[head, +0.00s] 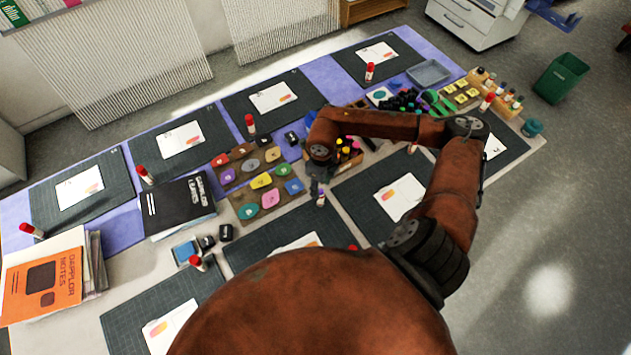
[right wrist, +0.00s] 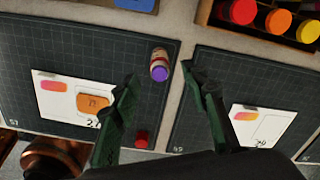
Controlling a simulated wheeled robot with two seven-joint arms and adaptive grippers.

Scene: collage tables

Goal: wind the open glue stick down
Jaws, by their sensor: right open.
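The open glue stick (right wrist: 160,65) stands on a dark mat in the right wrist view, with a purple top and a pale body. It also shows small in the head view (head: 321,200), just below my right gripper. My right gripper (right wrist: 162,82) is open, with one finger on each side of the glue stick's line and nothing held. The glue stick lies slightly beyond the fingertips in the picture; contact cannot be seen. A red cap (right wrist: 142,139) is on the same mat, nearer the gripper's base. My left gripper is out of view.
Cards (right wrist: 75,95) lie on the mats. A wooden box of coloured bottles (right wrist: 277,20) stands close by. Trays of coloured pieces (head: 262,180), a black book (head: 178,208) and several red-capped glue sticks (head: 250,124) are spread over the tables.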

